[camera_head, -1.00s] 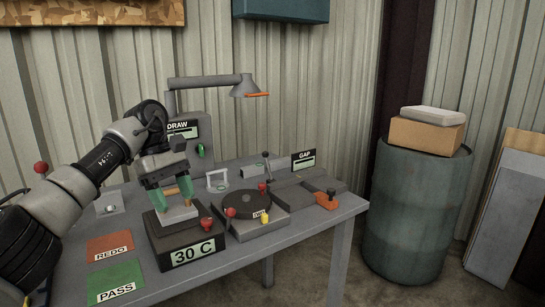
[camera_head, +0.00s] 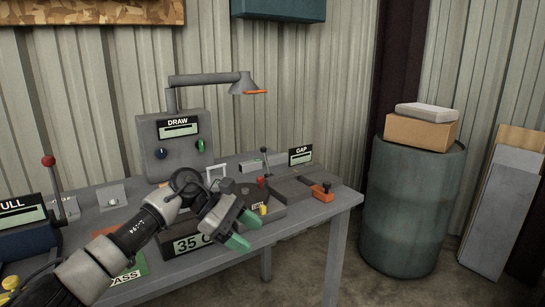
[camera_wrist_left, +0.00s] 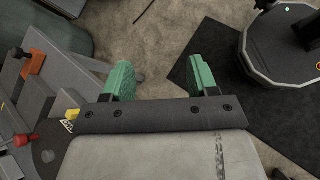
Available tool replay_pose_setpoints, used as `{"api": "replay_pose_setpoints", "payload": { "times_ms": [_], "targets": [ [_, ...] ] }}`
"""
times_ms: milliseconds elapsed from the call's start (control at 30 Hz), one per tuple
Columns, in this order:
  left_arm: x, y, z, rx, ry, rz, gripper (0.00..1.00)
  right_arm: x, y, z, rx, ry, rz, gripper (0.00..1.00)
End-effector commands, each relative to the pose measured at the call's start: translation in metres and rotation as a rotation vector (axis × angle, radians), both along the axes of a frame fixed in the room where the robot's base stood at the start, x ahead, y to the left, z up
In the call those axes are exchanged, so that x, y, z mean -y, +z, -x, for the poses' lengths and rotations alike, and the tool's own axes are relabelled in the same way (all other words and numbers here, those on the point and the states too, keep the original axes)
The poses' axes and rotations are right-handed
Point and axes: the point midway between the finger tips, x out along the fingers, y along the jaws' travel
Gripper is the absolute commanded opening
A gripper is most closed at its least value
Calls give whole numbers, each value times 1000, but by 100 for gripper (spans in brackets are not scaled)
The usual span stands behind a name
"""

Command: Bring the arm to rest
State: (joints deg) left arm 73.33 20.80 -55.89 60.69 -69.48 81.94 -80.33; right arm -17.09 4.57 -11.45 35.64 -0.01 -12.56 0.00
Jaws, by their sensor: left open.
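My left arm reaches in from the lower left in the head view. Its gripper (camera_head: 244,231) hangs over the front edge of the bench (camera_head: 335,207), fingers pointing right and down. In the left wrist view the two green fingers (camera_wrist_left: 162,78) stand wide apart, with only floor between them. The dark block with the 35 C label (camera_head: 187,243) is behind the gripper and mostly hidden by it, so I cannot see what lies on its top. My right gripper is not in view.
A DRAW box (camera_head: 178,145) with a lamp (camera_head: 244,86) stands at the back. A lever unit (camera_head: 30,235) stands left. The green PASS mat (camera_head: 128,275) is partly under my arm. A drum (camera_head: 412,205) stands right.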

Motion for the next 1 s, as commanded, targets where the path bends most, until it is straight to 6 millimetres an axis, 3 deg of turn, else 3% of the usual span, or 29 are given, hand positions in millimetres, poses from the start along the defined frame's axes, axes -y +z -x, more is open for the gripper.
{"api": "replay_pose_setpoints", "payload": {
  "times_ms": [100,200,333,433,533,667,767,800,900,1000],
  "targets": [
    [48,-16,18,-134,121,268,59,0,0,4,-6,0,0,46],
    [77,-14,32,-329,284,553,59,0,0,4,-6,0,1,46],
    [81,-10,40,-660,528,906,59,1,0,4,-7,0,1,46],
    [60,-17,43,-954,732,1154,59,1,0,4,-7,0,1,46],
    [26,-39,47,-1270,948,1381,59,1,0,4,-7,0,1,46],
    [-27,-90,68,-1690,1251,1645,59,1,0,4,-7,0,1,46],
    [-66,-139,102,-2004,1503,1825,59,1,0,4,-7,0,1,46],
    [-80,-159,120,1958,-1489,-1746,59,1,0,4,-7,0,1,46],
    [-107,-199,169,1729,-1370,-1488,59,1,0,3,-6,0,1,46],
    [-122,-223,212,1555,-1294,-1319,59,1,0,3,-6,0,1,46]
  ]
}}
